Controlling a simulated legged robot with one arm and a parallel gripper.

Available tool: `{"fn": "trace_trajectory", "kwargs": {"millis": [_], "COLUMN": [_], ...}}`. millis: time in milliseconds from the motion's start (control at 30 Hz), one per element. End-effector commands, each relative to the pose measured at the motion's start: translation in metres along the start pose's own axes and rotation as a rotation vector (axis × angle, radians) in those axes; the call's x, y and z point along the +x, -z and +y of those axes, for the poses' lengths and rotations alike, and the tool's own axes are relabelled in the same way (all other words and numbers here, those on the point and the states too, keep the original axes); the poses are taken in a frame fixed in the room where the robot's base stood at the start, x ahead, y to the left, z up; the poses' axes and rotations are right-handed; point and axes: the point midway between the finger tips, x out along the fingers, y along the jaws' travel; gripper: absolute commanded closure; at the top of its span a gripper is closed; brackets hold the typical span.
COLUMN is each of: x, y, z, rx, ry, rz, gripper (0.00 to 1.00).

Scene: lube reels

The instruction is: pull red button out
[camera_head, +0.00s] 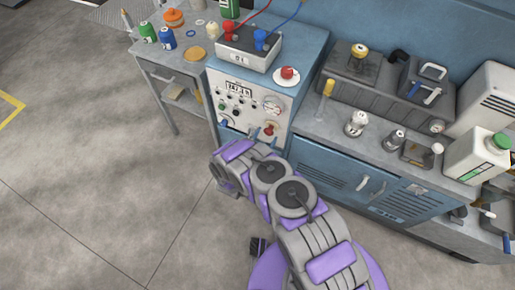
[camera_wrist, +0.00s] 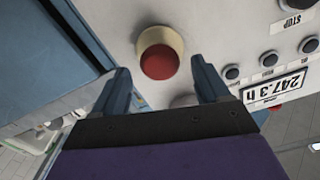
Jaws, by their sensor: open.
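The red button (camera_wrist: 158,62) has a round red face and a cream collar. It sits on the light grey front panel (camera_wrist: 218,35) in the wrist view, which shows the panel upside down. In the head view the red button (camera_head: 269,130) is small, low on the panel's right side. My gripper (camera_wrist: 163,83) is open and empty, with one blue finger on each side below the button in the wrist view. A gap shows between button and fingers; I cannot tell the depth. In the head view my gripper (camera_head: 263,136) is at the panel, partly hidden by my arm.
The panel also has an hour display (camera_wrist: 276,90), black knobs and a gauge (camera_head: 272,104). Another red button on a white disc (camera_head: 287,78) is on top of the cabinet. A workbench with bottles stands right, a small table (camera_head: 188,62) left. Floor at left is clear.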

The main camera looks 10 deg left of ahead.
Motion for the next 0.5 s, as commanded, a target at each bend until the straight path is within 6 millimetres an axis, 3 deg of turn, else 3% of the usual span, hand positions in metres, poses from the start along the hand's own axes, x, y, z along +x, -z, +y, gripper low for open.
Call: {"fn": "trace_trajectory", "kwargs": {"millis": [167,500], "x": [-0.028,-0.104], "y": [0.001,-0.001], "z": [-0.002,-0.002], "rx": [-0.003,-0.002], "ry": [0.004,0.005], "rz": [-0.003,-0.004], "gripper": [0.25,0.25]}}
